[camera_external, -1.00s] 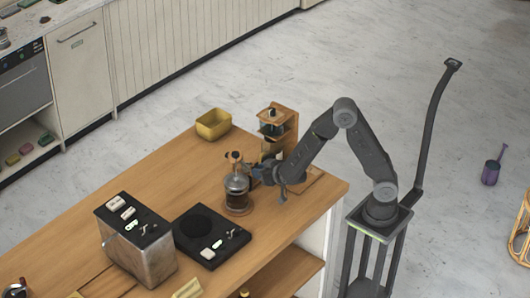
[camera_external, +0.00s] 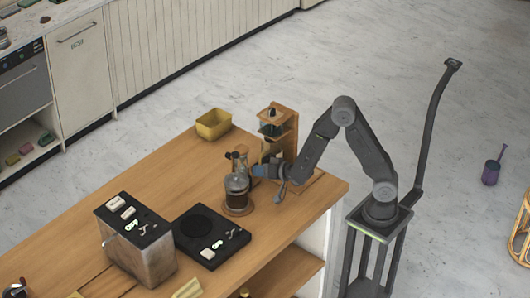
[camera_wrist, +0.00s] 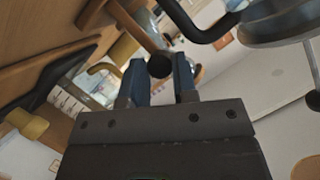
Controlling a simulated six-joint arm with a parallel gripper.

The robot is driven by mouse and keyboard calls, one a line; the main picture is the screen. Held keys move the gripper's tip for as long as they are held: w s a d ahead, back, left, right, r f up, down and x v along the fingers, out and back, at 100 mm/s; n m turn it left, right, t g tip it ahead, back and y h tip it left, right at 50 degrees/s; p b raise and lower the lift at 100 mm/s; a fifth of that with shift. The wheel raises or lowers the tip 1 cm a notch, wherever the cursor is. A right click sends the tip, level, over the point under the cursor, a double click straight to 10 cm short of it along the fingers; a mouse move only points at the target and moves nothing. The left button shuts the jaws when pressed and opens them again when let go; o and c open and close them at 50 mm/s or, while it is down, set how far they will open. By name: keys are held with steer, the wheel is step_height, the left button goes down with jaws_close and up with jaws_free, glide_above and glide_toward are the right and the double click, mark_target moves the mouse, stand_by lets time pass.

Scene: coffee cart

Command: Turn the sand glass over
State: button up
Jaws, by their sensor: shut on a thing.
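The sand glass (camera_external: 239,157), small with tan and greyish parts, is at my gripper's end in the external view, beside and partly behind the glass coffee press (camera_external: 237,186). My gripper (camera_external: 260,171) is shut on it. In the wrist view, the blue fingers of my gripper (camera_wrist: 160,80) stand a little apart, with a wooden bar ending in a dark ball (camera_wrist: 159,66) between or beyond them. I cannot tell whether that bar belongs to the sand glass. The sand glass's exact tilt is too small to tell.
The coffee press stands close by on a round coaster. A wooden dripper stand (camera_external: 285,130) is just behind my gripper. A yellow bin (camera_external: 213,124), a black scale (camera_external: 211,235) and a metal machine (camera_external: 137,246) stand on the wooden counter (camera_external: 150,175). The counter's back left is clear.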

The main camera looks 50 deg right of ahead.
stand_by(0.3)
steer(key=o, duration=0.6)
steer(key=shift+o, duration=0.2)
steer(key=s+d+r, duration=0.1)
steer(key=s+r, duration=0.3)
steer(key=r, duration=0.4)
steer(key=shift+s+r, duration=0.3)
steer(key=shift+r, duration=0.05)
steer(key=shift+d, duration=0.1)
